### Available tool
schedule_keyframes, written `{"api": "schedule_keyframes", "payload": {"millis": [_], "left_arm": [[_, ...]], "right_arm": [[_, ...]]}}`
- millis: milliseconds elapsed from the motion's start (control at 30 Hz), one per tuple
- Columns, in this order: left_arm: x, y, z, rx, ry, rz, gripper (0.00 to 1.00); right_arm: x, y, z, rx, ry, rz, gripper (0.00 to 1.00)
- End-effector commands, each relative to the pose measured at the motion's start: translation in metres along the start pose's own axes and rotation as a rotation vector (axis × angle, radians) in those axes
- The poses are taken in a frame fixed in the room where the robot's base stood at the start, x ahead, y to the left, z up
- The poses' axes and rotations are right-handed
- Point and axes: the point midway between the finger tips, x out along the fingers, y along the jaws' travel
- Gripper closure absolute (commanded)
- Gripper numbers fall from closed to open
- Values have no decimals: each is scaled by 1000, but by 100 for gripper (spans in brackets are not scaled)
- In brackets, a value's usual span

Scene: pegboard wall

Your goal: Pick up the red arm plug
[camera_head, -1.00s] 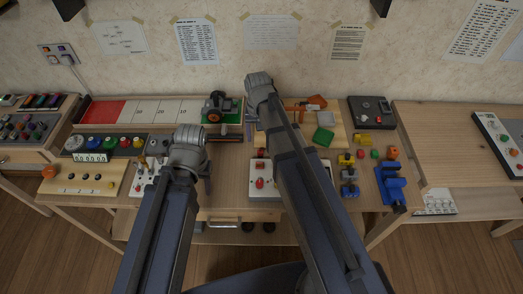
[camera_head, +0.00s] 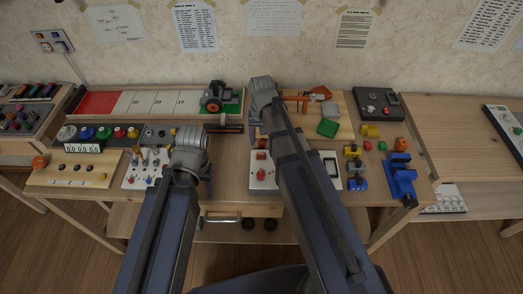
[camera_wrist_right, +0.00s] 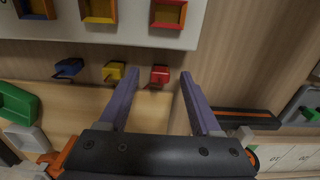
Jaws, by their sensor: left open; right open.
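The red arm plug (camera_wrist_right: 160,76) shows in the right wrist view as a small red block with a thin dark arm. In the head view my right forearm covers much of this area, and my right wrist (camera_head: 263,88) is above the bench. My left gripper (camera_head: 190,145) is over the left-middle of the bench, its fingers mostly hidden.
A white panel (camera_wrist_right: 60,28) with coloured-rim squares lies close to the plugs. A green tray (camera_head: 328,128), blue clamp-like piece (camera_head: 401,178) and dark box (camera_head: 377,104) stand to the right. A knob board (camera_head: 74,168) is left. The right table (camera_head: 455,130) has bare room.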

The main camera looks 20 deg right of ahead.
Motion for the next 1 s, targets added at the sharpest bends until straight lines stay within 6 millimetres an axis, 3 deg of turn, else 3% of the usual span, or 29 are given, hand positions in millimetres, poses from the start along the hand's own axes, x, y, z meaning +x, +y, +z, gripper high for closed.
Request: {"api": "schedule_keyframes", "payload": {"millis": [67,333,900,1000], "left_arm": [[10,1,-1,0,0,0,50],[8,1,0,0,0,0,50],[9,1,0,0,0,0,50],[9,1,0,0,0,0,50]], "right_arm": [[10,0,0,0,0,0,35],[8,0,0,0,0,0,36],[9,0,0,0,0,0,100],[9,0,0,0,0,0,100]]}}
